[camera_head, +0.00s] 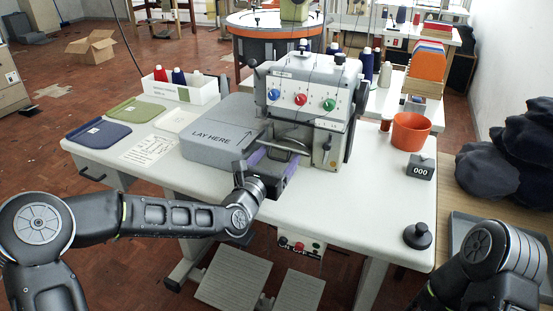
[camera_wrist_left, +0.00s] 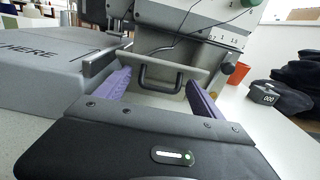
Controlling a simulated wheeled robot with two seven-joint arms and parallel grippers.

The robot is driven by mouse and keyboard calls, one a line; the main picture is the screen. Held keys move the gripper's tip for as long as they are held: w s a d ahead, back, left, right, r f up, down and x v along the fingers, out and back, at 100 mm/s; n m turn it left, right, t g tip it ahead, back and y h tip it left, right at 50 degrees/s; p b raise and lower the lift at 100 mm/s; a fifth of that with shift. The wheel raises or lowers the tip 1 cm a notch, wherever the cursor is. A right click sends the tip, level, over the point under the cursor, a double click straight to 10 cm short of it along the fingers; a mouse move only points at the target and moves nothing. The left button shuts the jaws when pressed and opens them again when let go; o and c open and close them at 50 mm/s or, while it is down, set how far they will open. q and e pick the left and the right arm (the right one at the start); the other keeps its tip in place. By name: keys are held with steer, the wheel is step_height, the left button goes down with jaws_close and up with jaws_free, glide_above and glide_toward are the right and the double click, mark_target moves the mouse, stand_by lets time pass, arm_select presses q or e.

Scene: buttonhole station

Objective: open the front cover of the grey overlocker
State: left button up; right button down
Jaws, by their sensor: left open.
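The grey overlocker (camera_head: 314,80) stands on the white table, with blue, red and green dials on its front. Its front cover (camera_wrist_left: 148,98) shows in the left wrist view as a pale panel with a black bar handle (camera_wrist_left: 176,67). My left gripper (camera_head: 274,158) is in front of the machine and hides much of the cover in the head view. Its purple fingers are open, one on each side of the handle in the left wrist view, with nothing held. I cannot tell whether they touch the cover. My right arm is at the lower right; its gripper is out of view.
A grey block marked LAY HERE (camera_head: 219,129) lies close left of my left gripper. An orange pot (camera_head: 410,131), a counter box (camera_head: 420,167) and a black knob (camera_head: 417,236) stand on the right.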

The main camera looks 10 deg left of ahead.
arm_select(q)
steer(key=shift+r, duration=0.1)
steer(key=v, duration=0.7)
steer(key=shift+s+a+p, duration=0.1)
steer(key=shift+s+p, duration=0.2)
steer(key=shift+s, duration=0.05)
